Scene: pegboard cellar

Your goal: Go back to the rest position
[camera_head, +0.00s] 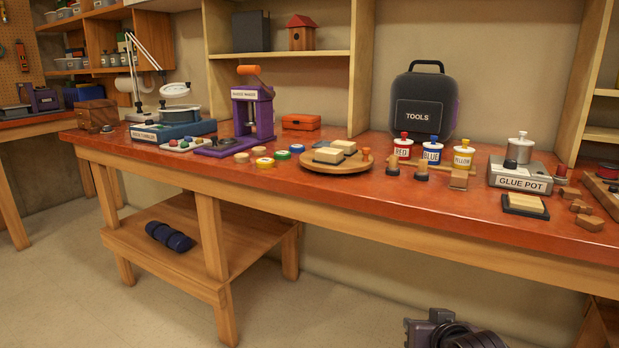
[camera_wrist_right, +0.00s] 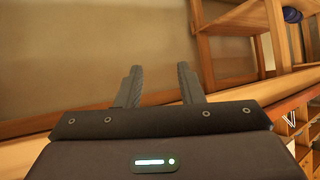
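My right gripper (camera_wrist_right: 158,86) shows in the right wrist view. Its two dark fingers stand apart with nothing between them. Beyond them are a plain wall, the floor and wooden framing, which appears tilted. In the head view, a dark part of my own arm shows at the bottom edge, right of centre, below and in front of the workbench (camera_head: 400,205). The fingers cannot be made out there. My left gripper is in neither view.
The bench holds a round wooden turntable (camera_head: 336,164), a glue pot (camera_head: 520,175), a black tool case (camera_head: 424,102), a purple press (camera_head: 252,112) and paint pots. Its lower shelf (camera_head: 190,240) carries a dark blue roll (camera_head: 170,236). The floor in front is clear.

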